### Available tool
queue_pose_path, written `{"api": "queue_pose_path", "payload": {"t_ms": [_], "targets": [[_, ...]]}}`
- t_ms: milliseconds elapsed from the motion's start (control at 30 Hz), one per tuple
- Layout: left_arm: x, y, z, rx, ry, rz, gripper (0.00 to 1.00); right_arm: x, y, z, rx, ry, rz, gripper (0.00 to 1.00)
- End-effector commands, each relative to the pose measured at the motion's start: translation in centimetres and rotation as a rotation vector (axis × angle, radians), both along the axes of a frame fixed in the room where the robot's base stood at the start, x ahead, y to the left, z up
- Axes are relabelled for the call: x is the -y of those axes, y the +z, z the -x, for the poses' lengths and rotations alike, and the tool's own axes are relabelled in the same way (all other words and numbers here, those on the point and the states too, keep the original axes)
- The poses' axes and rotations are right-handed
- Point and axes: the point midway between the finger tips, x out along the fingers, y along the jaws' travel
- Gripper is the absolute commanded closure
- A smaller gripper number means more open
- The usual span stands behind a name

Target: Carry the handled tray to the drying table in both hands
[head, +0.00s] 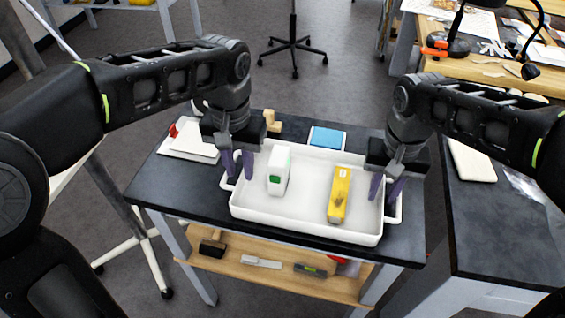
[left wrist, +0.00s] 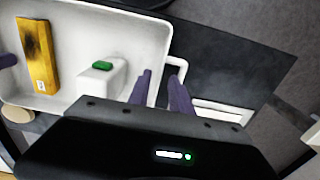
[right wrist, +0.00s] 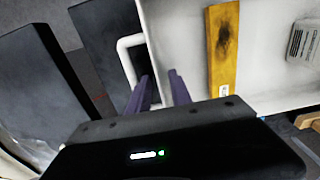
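The white handled tray (head: 300,220) sits on a dark-topped bench (head: 160,190), with a loop handle at each short end. In it are a white box with a green patch (head: 279,170) and a yellow block with a dark smudge (head: 340,193). My left gripper (head: 238,166) is at the left end, fingers apart near the handle (left wrist: 180,66). My right gripper (head: 386,188) is at the right end, fingers apart near the other handle (right wrist: 126,48). Whether either touches the tray is unclear. I cannot tell which surface is the drying table.
A second dark bench (head: 510,225) stands at right, across a narrow gap. A cluttered wooden table (head: 480,70) is behind it. A wheeled chair base (head: 292,44) stands on open floor beyond.

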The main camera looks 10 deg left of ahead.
Motion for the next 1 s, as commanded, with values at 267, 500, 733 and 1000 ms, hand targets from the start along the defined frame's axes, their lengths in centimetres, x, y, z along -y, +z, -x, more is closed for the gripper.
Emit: {"api": "queue_pose_path", "payload": {"t_ms": [267, 500, 733, 1000], "targets": [[-0.1, 3.7, 0.0, 0.001, 0.002, 0.0, 0.75, 0.0, 0.0, 0.0, 0.0, 0.0, 0.0, 0.75], [0.0, 4.1, 0.0, -0.001, 0.001, 0.0, 0.75, 0.0, 0.0, 0.0, 0.0, 0.0, 0.0, 0.75], [0.0, 4.0, 0.0, -0.001, 0.001, 0.0, 0.75, 0.0, 0.4, 0.0, 0.001, 0.0, -0.001, 0.75], [0.0, 4.0, 0.0, -0.001, 0.001, 0.0, 0.75, 0.0, 4.1, -0.1, 0.004, 0.0, -0.002, 0.75]]}}
